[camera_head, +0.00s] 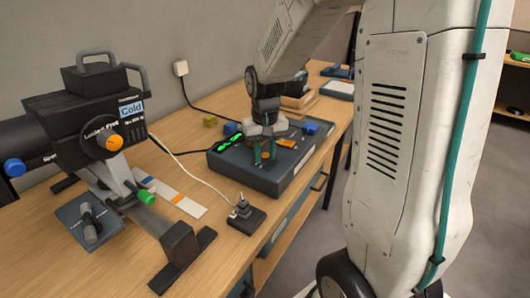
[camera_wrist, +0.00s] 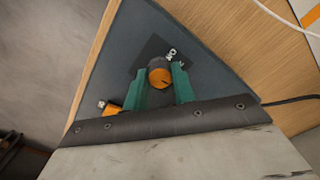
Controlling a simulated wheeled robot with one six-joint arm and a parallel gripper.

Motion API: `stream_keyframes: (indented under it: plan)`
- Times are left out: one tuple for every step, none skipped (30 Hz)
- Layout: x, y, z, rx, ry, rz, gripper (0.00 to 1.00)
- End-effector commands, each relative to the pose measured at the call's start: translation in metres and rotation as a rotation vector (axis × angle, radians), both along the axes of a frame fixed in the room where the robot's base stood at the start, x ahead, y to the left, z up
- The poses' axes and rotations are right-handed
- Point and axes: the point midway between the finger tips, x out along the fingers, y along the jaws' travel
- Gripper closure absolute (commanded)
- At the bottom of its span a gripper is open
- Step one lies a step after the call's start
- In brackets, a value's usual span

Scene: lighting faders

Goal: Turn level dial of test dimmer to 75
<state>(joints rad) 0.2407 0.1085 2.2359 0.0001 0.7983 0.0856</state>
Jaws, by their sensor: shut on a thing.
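The test dimmer appears to be the dark, low box (camera_head: 248,178) on the bench, with green lit marks (camera_head: 232,143) on its top. My gripper (camera_head: 264,152) reaches down onto the box from above. In the wrist view its two green fingers (camera_wrist: 161,84) are shut on the sides of a round dial (camera_wrist: 159,73) with an orange cap and a dark mark. I take this as the level dial. The dial's scale and current value cannot be read.
A black spotlight (camera_head: 75,115) with an orange knob and a "Cold" label stands at the left. A small dark box with a lever (camera_head: 243,214) sits near the bench's front edge. An orange part (camera_wrist: 113,109) is close to my gripper. White and black cables cross the bench.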

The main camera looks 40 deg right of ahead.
Motion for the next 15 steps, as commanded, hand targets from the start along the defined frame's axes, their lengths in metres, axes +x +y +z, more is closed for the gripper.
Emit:
stream_keyframes:
  plan:
    - [0.0015,-0.0007,0.0012,-0.002,-0.005,-0.041,0.97]
    - [0.0016,-0.0008,0.0012,-0.002,-0.006,-0.07,0.97]
    - [0.0016,-0.0008,0.0013,-0.002,-0.006,-0.108,0.97]
    - [0.0016,-0.0008,0.0013,-0.002,-0.006,-0.136,0.97]
    - [0.0016,-0.0008,0.0013,-0.002,-0.006,-0.165,0.97]
    - [0.0016,-0.0008,0.0013,-0.002,-0.006,-0.203,0.97]
    - [0.0017,-0.0008,0.0013,-0.001,-0.006,-0.231,0.97]
    - [0.0017,-0.0009,0.0013,-0.001,-0.006,-0.26,0.97]
    - [0.0017,-0.0009,0.0013,-0.001,-0.006,-0.298,0.97]
    - [0.0017,-0.0009,0.0014,-0.001,-0.006,-0.326,0.97]
    - [0.0018,-0.0009,0.0014,-0.001,-0.006,-0.355,0.97]
    - [0.0018,-0.0009,0.0014,-0.001,-0.006,-0.392,0.97]
    - [0.0018,-0.0009,0.0014,-0.001,-0.006,-0.42,0.97]
    - [0.0018,-0.0009,0.0014,-0.001,-0.006,-0.447,0.97]
    - [0.0018,-0.0009,0.0014,-0.002,-0.007,-0.482,0.97]
